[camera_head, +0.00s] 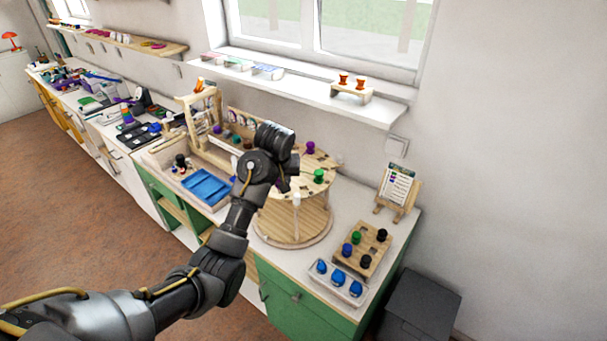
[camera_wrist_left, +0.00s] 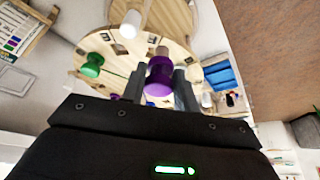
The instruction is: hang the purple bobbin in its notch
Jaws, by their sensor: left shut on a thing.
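In the left wrist view a purple bobbin (camera_wrist_left: 158,76) sits between the two fingers of my left gripper (camera_wrist_left: 160,88), which is shut on it. In the head view my left gripper (camera_head: 284,184) is over the left part of a round two-tier wooden stand (camera_head: 290,222), and my wrist hides most of the held bobbin. Another purple bobbin (camera_head: 310,147) and a green bobbin (camera_head: 319,175) are on the stand's upper disc. The green bobbin also shows in the left wrist view (camera_wrist_left: 91,66). I cannot tell which notch belongs to the held bobbin. My right gripper is not in view.
A wooden block with several bobbins (camera_head: 376,236) and a tray of blue pieces (camera_head: 326,287) stand at the right. A card on an easel (camera_head: 397,188) is behind them. A blue tray (camera_head: 206,187) and a wooden frame (camera_head: 187,112) stand left of the stand.

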